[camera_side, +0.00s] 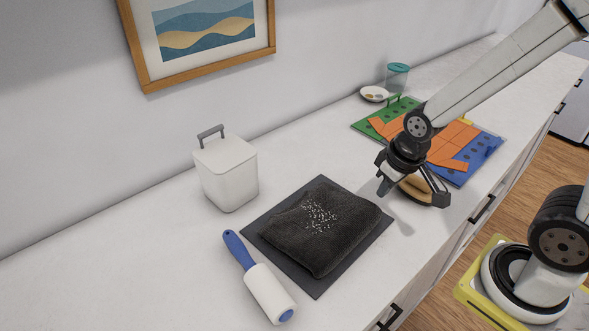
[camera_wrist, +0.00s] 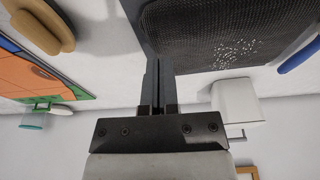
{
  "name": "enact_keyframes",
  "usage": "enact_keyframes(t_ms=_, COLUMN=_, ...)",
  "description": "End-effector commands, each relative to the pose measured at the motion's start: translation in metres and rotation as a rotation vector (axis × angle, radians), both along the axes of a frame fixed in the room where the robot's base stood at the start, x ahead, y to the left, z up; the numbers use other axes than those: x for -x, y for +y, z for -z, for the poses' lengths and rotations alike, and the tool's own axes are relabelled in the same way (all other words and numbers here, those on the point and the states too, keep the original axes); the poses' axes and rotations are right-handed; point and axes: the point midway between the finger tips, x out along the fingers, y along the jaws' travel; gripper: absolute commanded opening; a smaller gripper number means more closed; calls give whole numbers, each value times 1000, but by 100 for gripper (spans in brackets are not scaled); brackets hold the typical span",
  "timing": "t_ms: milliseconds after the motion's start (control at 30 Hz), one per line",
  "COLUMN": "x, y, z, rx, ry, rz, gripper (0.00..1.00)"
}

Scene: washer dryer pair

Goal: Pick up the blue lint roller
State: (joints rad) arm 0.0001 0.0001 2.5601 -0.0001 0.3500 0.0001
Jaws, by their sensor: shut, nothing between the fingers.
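The blue lint roller (camera_side: 268,290) lies on the white counter at the front, left of the dark mat, with its blue handle pointing back-left and its white roll toward the front. In the wrist view only part of its blue handle (camera_wrist: 300,55) shows at the right edge. My gripper (camera_side: 384,190) is above the counter, to the right of the mat and well apart from the roller. In the wrist view its black fingers (camera_wrist: 157,75) are together with nothing between them.
A dark folded towel with white specks (camera_side: 320,222) lies on a dark mat (camera_side: 316,288). A white lidded bin (camera_side: 229,175) stands behind. A tan brush-like object (camera_wrist: 38,22) is beside my gripper. An orange garment (camera_side: 452,142) lies on a coloured board (camera_side: 487,146). The counter's left is clear.

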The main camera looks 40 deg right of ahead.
Motion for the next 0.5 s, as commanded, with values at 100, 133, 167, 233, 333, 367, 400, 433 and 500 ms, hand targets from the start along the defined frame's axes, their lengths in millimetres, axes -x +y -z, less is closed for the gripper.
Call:
enact_keyframes(t_ms=100, x=0, y=0, z=0, rx=0, ry=0, rz=0, gripper=0)
enact_keyframes(t_ms=133, x=0, y=0, z=0, rx=0, ry=0, rz=0, gripper=0)
enact_keyframes(t_ms=167, x=0, y=0, z=0, rx=0, ry=0, rz=0, gripper=0)
enact_keyframes(t_ms=233, x=0, y=0, z=0, rx=0, ry=0, rz=0, gripper=0)
enact_keyframes(t_ms=333, x=0, y=0, z=0, rx=0, ry=0, rz=0, gripper=0)
enact_keyframes(t_ms=367, x=0, y=0, z=0, rx=0, ry=0, rz=0, gripper=0)
enact_keyframes(t_ms=400, x=0, y=0, z=0, rx=0, ry=0, rz=0, gripper=0)
enact_keyframes(t_ms=433, x=0, y=0, z=0, rx=0, ry=0, rz=0, gripper=3)
enact_keyframes(t_ms=500, x=0, y=0, z=0, rx=0, ry=0, rz=0, gripper=25)
